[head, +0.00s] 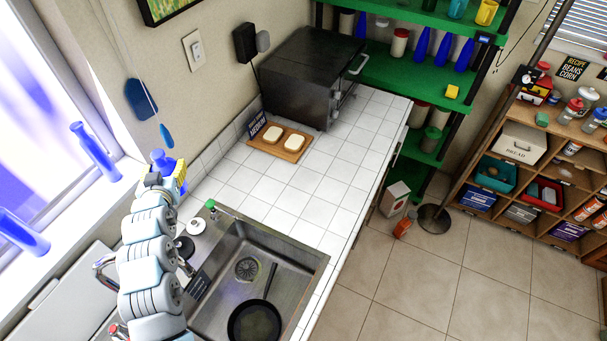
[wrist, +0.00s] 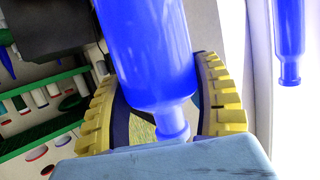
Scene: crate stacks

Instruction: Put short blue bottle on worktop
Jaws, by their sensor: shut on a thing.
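My gripper (head: 176,178) is shut on a blue bottle (wrist: 150,50), its ridged yellow fingers on either side of the bottle in the wrist view (wrist: 160,95). The bottle's narrow neck points down toward the wrist in that picture. In the head view the blue bottle (head: 158,156) shows only in part behind my gripper, near the wall and window corner. The white tiled worktop (head: 240,190) lies to the right of my gripper. I cannot tell the gap between bottle and worktop.
Two blue bottles (head: 95,152) (head: 24,232) stand on the windowsill at left. A board with bread slices (head: 292,155) and a dark oven (head: 308,75) occupy the worktop's back. The sink (head: 208,300) holds a pan (head: 254,322). Clear tiles (head: 300,195) lie between.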

